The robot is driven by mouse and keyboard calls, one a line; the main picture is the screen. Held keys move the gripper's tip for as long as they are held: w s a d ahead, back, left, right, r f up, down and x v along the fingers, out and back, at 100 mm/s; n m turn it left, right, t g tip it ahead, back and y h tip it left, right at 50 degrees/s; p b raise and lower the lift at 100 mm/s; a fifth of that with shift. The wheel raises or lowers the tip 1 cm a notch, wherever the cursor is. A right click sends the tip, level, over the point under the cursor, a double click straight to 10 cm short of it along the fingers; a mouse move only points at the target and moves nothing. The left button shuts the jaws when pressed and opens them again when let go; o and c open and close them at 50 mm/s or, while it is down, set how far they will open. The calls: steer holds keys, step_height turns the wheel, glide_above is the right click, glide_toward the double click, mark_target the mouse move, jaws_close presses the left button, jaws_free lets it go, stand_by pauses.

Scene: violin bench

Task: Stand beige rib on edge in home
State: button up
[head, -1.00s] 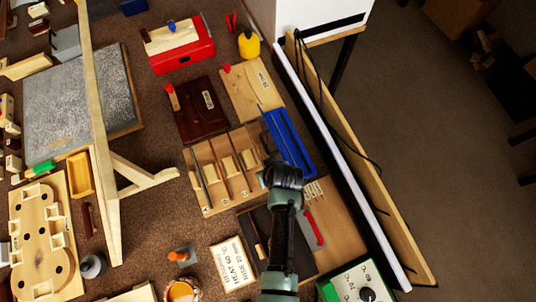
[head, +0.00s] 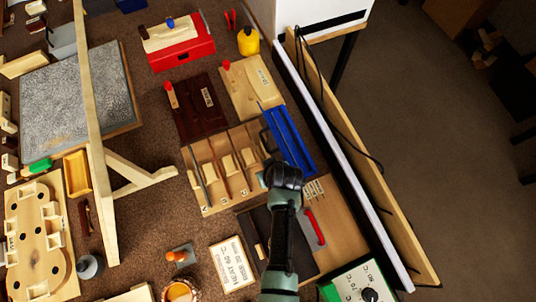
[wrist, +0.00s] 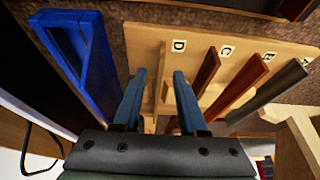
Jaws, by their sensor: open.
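The wooden rack (wrist: 225,35) with slots lettered A to D shows in the wrist view, and in the head view (head: 212,205). A pale strip (wrist: 163,65), which looks like the beige rib, stands at slot D between my fingers; I cannot tell it surely from the rack's own wood. My gripper (wrist: 160,76) is open, one finger on each side of this strip, with no clear contact. Its lower part is hidden by my gripper. In the head view my gripper (head: 268,176) is at the rack's right end, mostly hidden by my wrist.
Reddish-brown and dark strips (wrist: 250,88) lean in the other slots. A blue tray (head: 288,140) lies close by on the right. A red-handled tool (head: 315,228) lies below it. A dark board (head: 196,108) and a pale board (head: 252,88) lie behind the rack.

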steer(key=shift+r, duration=0.1)
steer(key=v, duration=1.2)
steer(key=shift+r+p, duration=0.35)
steer(key=shift+r, duration=0.05)
steer(key=shift+s, duration=0.1)
steer(key=w+r+t+h, duration=0.1)
steer(key=w+r+t, duration=0.4)
steer(key=r, duration=0.6)
steer(key=w+r+m+t, duration=0.1)
steer(key=w+r+t, duration=0.1)
steer(key=w+r, duration=0.7)
steer(key=w+r+t+h, duration=0.1)
steer(key=w+r+t, duration=0.3)
steer(key=r, duration=1)
step_height(320, 180, up, 18)
steer(key=s+a+m+t, duration=0.1)
steer(key=s+a+t, duration=0.1)
steer(key=t, duration=0.4)
steer(key=s+a+r+t, duration=0.1)
steer(key=s+r+t, duration=0.2)
steer(key=s+r, duration=0.2)
steer(key=s+r+m+t, duration=0.1)
steer(key=s+r+t, duration=0.2)
steer(key=r, duration=0.9)
steer(key=s, duration=0.3)
steer(key=shift+s+a+r+m+y, duration=0.15)
steer(key=shift+a+r+m+y, duration=0.15)
steer(key=shift+a, duration=0.1)
steer(key=shift+f, duration=0.1)
